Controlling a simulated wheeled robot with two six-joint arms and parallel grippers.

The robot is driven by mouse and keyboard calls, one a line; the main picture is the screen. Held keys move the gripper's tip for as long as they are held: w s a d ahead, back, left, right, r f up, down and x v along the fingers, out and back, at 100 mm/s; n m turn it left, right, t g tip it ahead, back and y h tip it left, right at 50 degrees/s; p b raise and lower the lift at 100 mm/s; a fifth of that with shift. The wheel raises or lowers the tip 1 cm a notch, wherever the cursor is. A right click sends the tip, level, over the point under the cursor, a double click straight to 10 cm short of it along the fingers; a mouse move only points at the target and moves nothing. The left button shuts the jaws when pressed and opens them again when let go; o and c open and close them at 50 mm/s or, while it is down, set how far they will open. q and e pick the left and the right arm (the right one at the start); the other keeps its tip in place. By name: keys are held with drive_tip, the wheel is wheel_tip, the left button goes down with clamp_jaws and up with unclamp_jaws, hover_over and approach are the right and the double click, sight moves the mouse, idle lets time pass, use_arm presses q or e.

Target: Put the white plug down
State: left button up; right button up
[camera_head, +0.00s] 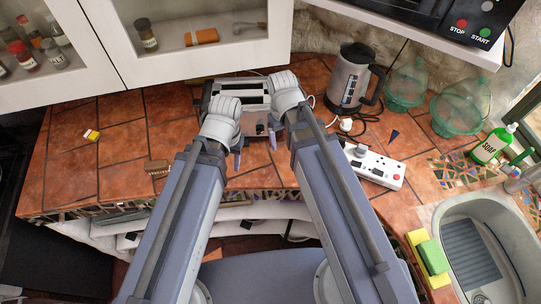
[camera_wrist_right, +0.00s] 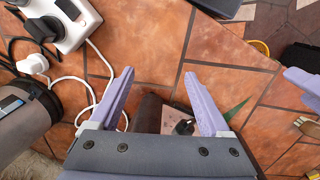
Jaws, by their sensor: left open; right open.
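The white plug (camera_head: 346,125) rests on the tiled counter, right of the toaster and in front of the kettle. It also shows at the left of the right wrist view (camera_wrist_right: 33,63), with a white cord running from it. My right gripper (camera_wrist_right: 165,85) is open, its two purple fingers apart, left of the plug in the head view and not touching it. My left gripper (camera_head: 237,158) is open and empty in front of the toaster (camera_head: 240,100); one finger shows at the right of the wrist view. The right fingers are mostly hidden by my wrist in the head view.
A kettle (camera_head: 352,80) stands behind the plug. A white power strip (camera_head: 372,166) lies in front of it, near a dark blue shard (camera_head: 394,135). Green glass jars (camera_head: 405,85), a soap bottle (camera_head: 492,145) and a sink (camera_head: 475,250) are at the right. The counter's left part is mostly clear.

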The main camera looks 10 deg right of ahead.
drive_tip(key=s+a, duration=0.5)
drive_tip(key=s, duration=0.1)
drive_tip(key=shift+a+n, duration=0.3)
drive_tip(key=shift+n, duration=0.1)
